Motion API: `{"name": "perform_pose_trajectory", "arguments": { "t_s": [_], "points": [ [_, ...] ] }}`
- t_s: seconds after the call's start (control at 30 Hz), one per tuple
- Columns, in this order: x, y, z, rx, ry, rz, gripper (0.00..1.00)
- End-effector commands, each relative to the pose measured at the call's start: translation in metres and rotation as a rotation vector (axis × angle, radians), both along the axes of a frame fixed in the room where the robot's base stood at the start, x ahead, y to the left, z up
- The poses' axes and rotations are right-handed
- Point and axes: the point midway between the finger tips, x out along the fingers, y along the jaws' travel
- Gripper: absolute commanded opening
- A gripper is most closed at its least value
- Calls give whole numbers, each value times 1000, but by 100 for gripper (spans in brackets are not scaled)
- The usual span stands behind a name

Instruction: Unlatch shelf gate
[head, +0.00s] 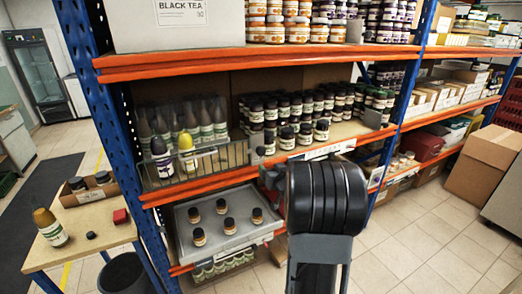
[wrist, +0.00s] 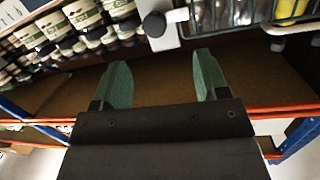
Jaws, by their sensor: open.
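The wire shelf gate (head: 205,160) stands across the left part of the middle shelf, in front of several bottles. A dark round knob (head: 261,150) sits at its right end. In the wrist view the knob (wrist: 155,24) is on a pale grey latch plate (wrist: 164,40), and part of the gate's wire (wrist: 285,27) shows at the upper right. My gripper (wrist: 160,60) is open with green fingers apart and nothing between them. The knob lies beyond the fingertips, roughly between them in the picture, and looks untouched. In the head view my arm hides part of the shelf front.
Dark-lidded jars (head: 285,120) crowd the shelf right of the gate. A tray (head: 235,240) with several jars sits on the shelf below. Orange shelf beams (head: 200,188) run along the front. A small table (head: 85,235) with a bottle stands at the left.

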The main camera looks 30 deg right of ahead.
Motion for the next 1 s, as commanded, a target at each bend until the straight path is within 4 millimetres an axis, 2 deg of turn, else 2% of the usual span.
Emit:
{"name": "perform_pose_trajectory", "arguments": {
  "t_s": [0.03, 0.1, 0.27, 0.37, 0.8, 1.0],
  "points": [
    [-1, -10, -2, 12, -34, 12, 67],
    [-3, -17, -3, 25, -80, 37, 67],
    [-2, -25, -4, 44, -141, 75, 67],
    [6, -27, -4, 48, -155, 85, 67],
    [87, -37, -2, 48, -156, 87, 67],
    [114, -42, -3, 47, -156, 85, 67]
  ]
}}
